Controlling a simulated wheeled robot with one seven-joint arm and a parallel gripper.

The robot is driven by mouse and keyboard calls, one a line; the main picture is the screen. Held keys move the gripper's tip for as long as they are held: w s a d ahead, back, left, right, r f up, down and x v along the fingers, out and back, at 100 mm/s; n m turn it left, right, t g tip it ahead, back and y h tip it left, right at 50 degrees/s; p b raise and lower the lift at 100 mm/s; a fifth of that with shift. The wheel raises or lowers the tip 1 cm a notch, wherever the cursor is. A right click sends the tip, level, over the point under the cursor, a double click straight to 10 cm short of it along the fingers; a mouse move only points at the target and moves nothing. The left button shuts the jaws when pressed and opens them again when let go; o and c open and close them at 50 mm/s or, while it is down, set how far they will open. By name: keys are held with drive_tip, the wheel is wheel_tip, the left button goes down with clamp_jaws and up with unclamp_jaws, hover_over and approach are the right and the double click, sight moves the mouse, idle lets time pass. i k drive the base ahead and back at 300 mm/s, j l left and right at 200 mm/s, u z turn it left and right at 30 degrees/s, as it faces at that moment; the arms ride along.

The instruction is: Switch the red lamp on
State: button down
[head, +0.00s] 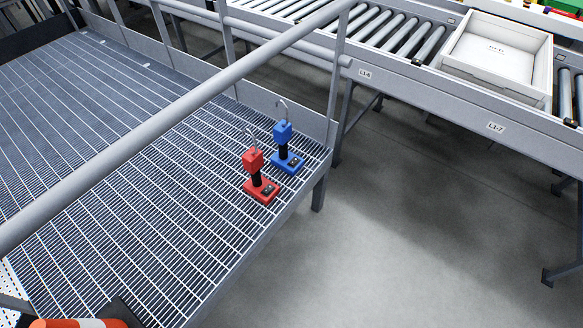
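The red lamp (254,163) stands upright on the grated catwalk (150,200) near its right corner. It has a red block head with a thin hook on top, a black neck and a red base with a dark switch panel (268,189). The switch position is too small to tell, and no glow shows on the lamp. A blue lamp (283,136) of the same shape stands just behind and to the right of it. My gripper is not in view.
A grey handrail (180,108) crosses diagonally in front of the catwalk's far part. A roller conveyor (400,40) with a white tray (470,62) runs at the upper right. An orange and white striped object (85,323) is at the lower left. Bare floor lies right of the catwalk.

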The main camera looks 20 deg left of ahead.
sight(268, 188)
drive_tip(key=i, duration=0.9)
